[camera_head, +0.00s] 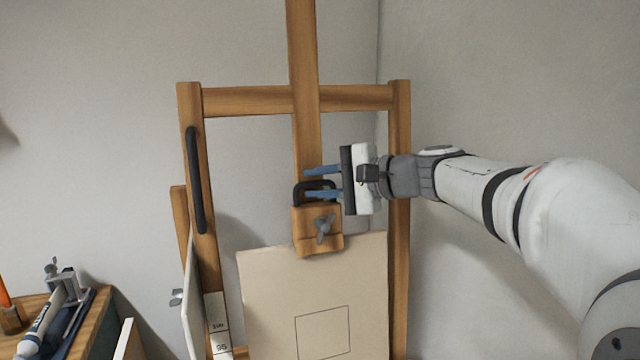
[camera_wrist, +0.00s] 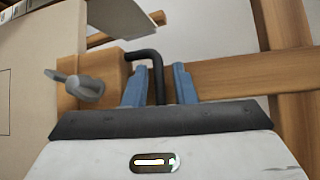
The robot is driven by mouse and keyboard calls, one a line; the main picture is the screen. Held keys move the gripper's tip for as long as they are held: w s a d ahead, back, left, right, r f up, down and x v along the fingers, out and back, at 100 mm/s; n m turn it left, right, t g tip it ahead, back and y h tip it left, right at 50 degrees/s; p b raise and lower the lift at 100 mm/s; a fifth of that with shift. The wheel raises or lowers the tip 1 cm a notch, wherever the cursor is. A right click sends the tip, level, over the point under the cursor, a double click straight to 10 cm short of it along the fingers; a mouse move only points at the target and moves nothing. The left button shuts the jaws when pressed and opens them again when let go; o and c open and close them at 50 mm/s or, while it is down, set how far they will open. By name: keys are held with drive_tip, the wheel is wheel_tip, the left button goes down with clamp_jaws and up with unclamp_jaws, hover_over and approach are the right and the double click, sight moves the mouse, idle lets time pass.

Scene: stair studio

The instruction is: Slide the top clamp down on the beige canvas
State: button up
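The top clamp (camera_head: 318,242) is a wooden block with a grey wing knob (camera_head: 324,228) and a black handle (camera_head: 300,189) on its upper side. It sits on the easel's middle post, and its lower lip overlaps the top edge of the beige canvas (camera_head: 270,290). My gripper (camera_head: 308,182) reaches in from the right at the handle. In the wrist view my gripper (camera_wrist: 158,68) has its two blue fingers apart, with the black handle (camera_wrist: 155,62) between them. A gap shows on the right finger's side; contact on the left is unclear. The wing knob (camera_wrist: 80,87) lies left of the fingers.
The wooden easel has a crossbar (camera_head: 250,101) and side posts, the left one with a black handle (camera_head: 194,180). A table (camera_head: 85,335) with tools stands at lower left. A white panel (camera_head: 193,300) leans left of the canvas. The wall is close behind.

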drive_tip(key=shift+o, duration=0.7)
drive_tip(key=shift+d, duration=0.35)
drive_tip(key=v, duration=0.7)
drive_tip(key=shift+s+b, duration=0.15)
drive_tip(key=shift+b, duration=0.2)
drive_tip(key=s+d+f+n+g+h+p, duration=0.1)
drive_tip(key=s+d+f+n+h, duration=0.2)
drive_tip(key=s+d+f+h, duration=0.3)
drive_tip(key=s+d+f+n+g+h+p, duration=0.2)
drive_tip(key=s+d+f+n+h, duration=0.2)
drive_tip(key=s+f, duration=1)
wheel_tip(320, 180, down, 7)
drive_tip(key=d+h, duration=0.3)
drive_tip(key=shift+s+n+g+h, duration=0.15)
drive_tip(key=shift+n+g+h, duration=0.15)
drive_tip(key=shift+h, duration=0.1)
